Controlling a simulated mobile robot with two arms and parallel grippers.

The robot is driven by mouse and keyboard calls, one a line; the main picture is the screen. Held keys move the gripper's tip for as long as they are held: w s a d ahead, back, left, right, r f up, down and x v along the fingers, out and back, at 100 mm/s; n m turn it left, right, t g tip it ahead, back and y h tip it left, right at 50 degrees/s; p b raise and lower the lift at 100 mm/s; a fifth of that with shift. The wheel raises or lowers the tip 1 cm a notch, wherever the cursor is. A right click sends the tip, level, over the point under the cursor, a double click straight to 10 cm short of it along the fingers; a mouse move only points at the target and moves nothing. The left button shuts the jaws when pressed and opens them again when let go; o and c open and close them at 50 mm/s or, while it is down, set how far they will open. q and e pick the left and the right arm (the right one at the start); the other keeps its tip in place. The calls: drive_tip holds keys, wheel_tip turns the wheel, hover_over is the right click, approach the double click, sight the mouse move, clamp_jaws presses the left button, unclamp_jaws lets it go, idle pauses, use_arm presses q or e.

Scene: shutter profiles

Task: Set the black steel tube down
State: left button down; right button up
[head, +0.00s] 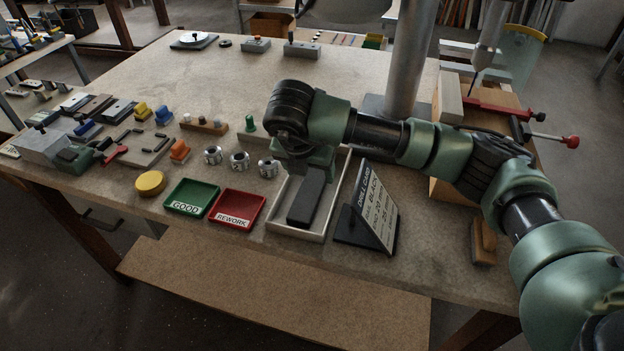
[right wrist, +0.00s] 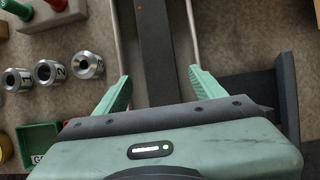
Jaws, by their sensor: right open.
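The black steel tube (head: 307,198) lies lengthwise in a narrow, light-walled tray (head: 285,231) near the front edge of the table. In the right wrist view the tube (right wrist: 156,45) runs between the tray's two long walls, away from the camera. My right gripper (head: 308,170) is above the far part of the tray, and its arm comes in from the right. In the right wrist view the green fingers of the gripper (right wrist: 159,80) are spread wide, one on each side of the tube, clear of it. My left gripper is out of view.
A dark-based sign (head: 372,215) stands just right of the tray. A red REWORK tray (head: 237,208) and a green GOOD tray (head: 191,197) are to its left. Several metal rings, including one (head: 268,168), stand behind them. A grey column (head: 409,60) rises behind my arm.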

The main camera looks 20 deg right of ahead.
drive_tip(key=b+v, duration=0.1)
drive_tip(key=v, duration=0.6)
idle(0.3)
